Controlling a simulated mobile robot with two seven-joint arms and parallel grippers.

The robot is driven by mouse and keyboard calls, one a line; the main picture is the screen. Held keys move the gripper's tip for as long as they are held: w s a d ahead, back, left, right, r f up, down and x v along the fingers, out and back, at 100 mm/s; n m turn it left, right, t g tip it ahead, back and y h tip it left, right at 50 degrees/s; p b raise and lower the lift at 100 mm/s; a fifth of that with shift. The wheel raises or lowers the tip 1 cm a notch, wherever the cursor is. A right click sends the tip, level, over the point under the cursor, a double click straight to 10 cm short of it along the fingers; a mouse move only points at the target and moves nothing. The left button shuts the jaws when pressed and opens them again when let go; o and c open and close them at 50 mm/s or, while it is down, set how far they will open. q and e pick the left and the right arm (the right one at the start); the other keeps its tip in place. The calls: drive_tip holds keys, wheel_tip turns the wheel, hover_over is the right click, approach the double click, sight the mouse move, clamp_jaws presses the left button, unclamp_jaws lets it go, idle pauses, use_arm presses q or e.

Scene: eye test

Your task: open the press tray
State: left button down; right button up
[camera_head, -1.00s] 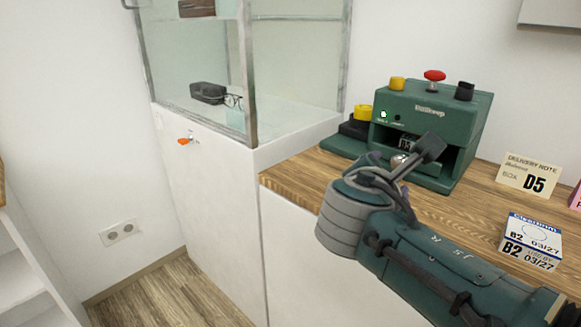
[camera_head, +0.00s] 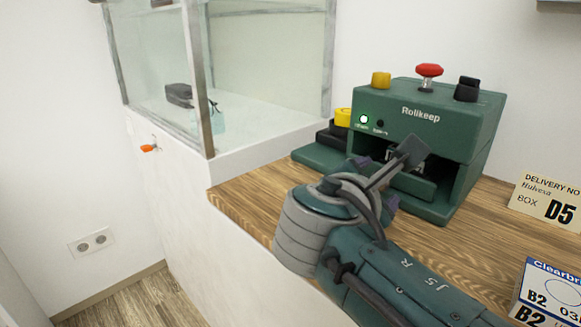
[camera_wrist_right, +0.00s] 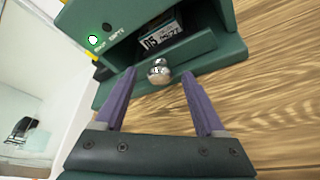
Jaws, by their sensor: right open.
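The green press (camera_head: 432,110) stands on the wooden counter, with a red button (camera_head: 429,70) on top and a lit green lamp on its front. Its tray (camera_head: 416,187) sits low in the front opening, partly hidden by my right arm. In the right wrist view the tray front (camera_wrist_right: 195,47) carries a round shiny metal knob (camera_wrist_right: 158,74). A small labelled box (camera_wrist_right: 161,37) shows behind that front. My right gripper (camera_wrist_right: 158,72) is open, its purple fingertips on either side of the knob, with gaps showing. The knob is hidden in the head view. My left gripper is out of view.
A glass cabinet (camera_head: 205,80) stands left of the counter (camera_head: 245,198). A delivery note (camera_head: 549,198) marked D5 and a blue-and-white box (camera_head: 549,290) lie to the right of the press. A yellow and black object stands at the press's left side.

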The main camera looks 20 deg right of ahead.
drive_tip(key=shift+a, duration=0.1)
drive_tip(key=shift+c, duration=0.4)
clamp_jaws()
drive_tip(key=shift+f, duration=0.1)
idle(0.8)
